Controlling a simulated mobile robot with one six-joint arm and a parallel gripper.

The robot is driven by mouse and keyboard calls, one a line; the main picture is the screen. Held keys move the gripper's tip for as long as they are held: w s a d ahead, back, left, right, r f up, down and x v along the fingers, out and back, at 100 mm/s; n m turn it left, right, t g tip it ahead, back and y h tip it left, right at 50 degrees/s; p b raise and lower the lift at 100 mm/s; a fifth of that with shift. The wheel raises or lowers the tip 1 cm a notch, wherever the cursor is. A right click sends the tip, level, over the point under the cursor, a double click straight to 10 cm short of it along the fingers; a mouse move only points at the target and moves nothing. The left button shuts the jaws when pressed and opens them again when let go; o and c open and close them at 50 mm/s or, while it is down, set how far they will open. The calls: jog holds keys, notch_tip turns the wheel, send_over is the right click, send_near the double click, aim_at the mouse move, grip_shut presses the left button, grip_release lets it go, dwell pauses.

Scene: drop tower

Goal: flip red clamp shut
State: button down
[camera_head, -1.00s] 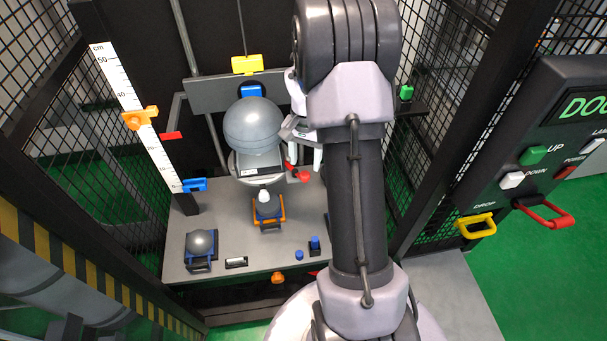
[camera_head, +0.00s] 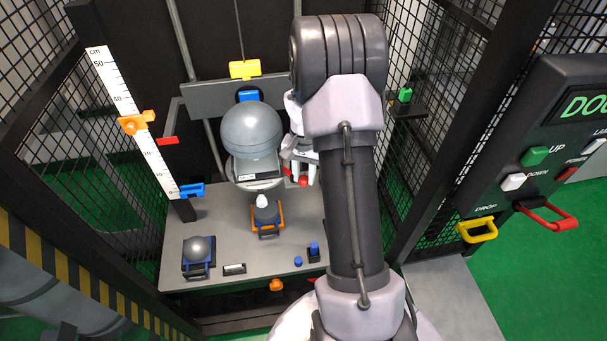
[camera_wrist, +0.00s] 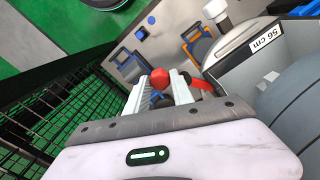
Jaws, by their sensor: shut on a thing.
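The red clamp (camera_head: 303,181) sits at the right side of the round grey carriage under the large grey ball (camera_head: 252,131). In the wrist view its red knob (camera_wrist: 160,77) is between my two pale fingers, and its red arm (camera_wrist: 203,85) reaches right toward the carriage. My gripper (camera_head: 303,170) is shut on the red knob; it also shows in the wrist view (camera_wrist: 160,88). My arm hides part of the carriage's right side in the head view.
An orange-framed weight (camera_head: 266,213) and a blue-framed ball (camera_head: 198,254) stand on the grey base plate (camera_head: 235,283) below. Mesh walls (camera_head: 440,120) close in the sides. The control panel (camera_head: 545,150) with yellow and red handles is at right.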

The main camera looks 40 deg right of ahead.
jog(key=shift+d+r+n+p, duration=0.2)
jog(key=shift+n+p, duration=0.15)
jog(key=shift+n, duration=0.25)
jog(key=shift+w+d+f+n, duration=0.1)
jog(key=shift+d+f+n, duration=0.1)
jog(key=shift+n, duration=0.1)
jog(key=c, duration=1.1)
grip_release()
jog(key=shift+r, duration=0.1)
notch_tip(320, 180, up, 17)
jog(key=p, duration=0.5)
jog(key=shift+r+p, duration=0.15)
jog(key=shift+p, duration=0.15)
